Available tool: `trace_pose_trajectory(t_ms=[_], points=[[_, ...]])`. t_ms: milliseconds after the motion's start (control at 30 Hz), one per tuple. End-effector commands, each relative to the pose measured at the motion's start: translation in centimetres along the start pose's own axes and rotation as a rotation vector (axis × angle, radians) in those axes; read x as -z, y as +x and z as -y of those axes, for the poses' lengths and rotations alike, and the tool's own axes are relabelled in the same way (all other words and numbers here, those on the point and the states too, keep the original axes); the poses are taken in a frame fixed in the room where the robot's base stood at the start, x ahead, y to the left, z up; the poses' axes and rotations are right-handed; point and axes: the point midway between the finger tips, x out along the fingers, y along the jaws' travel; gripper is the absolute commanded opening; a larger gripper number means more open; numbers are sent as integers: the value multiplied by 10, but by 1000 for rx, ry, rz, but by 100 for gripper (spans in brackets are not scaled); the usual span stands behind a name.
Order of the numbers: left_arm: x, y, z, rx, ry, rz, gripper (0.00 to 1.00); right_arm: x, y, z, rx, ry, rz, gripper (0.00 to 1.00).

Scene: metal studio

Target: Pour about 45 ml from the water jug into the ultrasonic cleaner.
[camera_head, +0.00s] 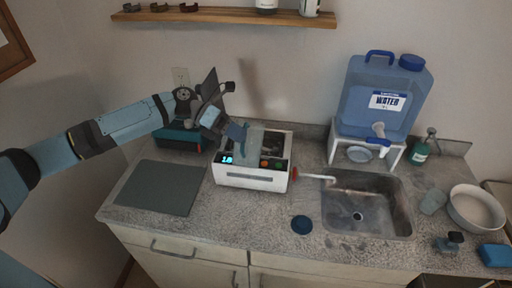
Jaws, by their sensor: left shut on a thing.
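The ultrasonic cleaner (250,181) is a white box with a lit display on the counter, left of the sink. Its top is open at the right, where a dark inside shows. My left gripper (238,133) is above the cleaner's left rear part. It is shut on a small translucent bluish vessel, which I take for the water jug (253,143). The jug is over the cleaner's opening and seems tilted. I cannot make out its water level or any stream. My right gripper is not in view.
A large blue container labelled WATER (362,104) stands on a white stand right of the cleaner. The sink (388,218), a white bowl (477,212) and a green bottle (421,151) are at the right. A grey mat (160,187) lies at the left.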

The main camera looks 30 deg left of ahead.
Motion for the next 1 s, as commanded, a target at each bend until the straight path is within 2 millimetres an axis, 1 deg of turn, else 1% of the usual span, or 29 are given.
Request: trace_pose_trajectory(t_ms=[33, 100, 133, 167, 233, 300, 400, 467, 800, 1000], points=[[-16, -9, 12, 10, -24, -4, 0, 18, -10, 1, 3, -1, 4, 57], [-31, -18, 26, 25, -59, -11, 0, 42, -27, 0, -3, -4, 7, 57], [-35, -20, 28, 31, -74, -14, 0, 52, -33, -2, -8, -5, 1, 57], [-37, -21, 28, 39, -90, -16, 0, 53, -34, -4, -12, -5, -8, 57], [-44, -24, 30, 59, -136, -29, 0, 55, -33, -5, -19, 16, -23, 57], [-44, -23, 27, 71, -167, -36, 0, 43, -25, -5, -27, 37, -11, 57], [-52, -28, 29, 84, -199, -43, 0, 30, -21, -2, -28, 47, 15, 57], [-56, -30, 30, 91, -215, -46, 0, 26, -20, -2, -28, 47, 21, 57], [-67, -35, 36, 114, -272, -59, 0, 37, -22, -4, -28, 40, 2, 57], [-72, -38, 35, 125, -298, -65, 0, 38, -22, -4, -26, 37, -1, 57]])
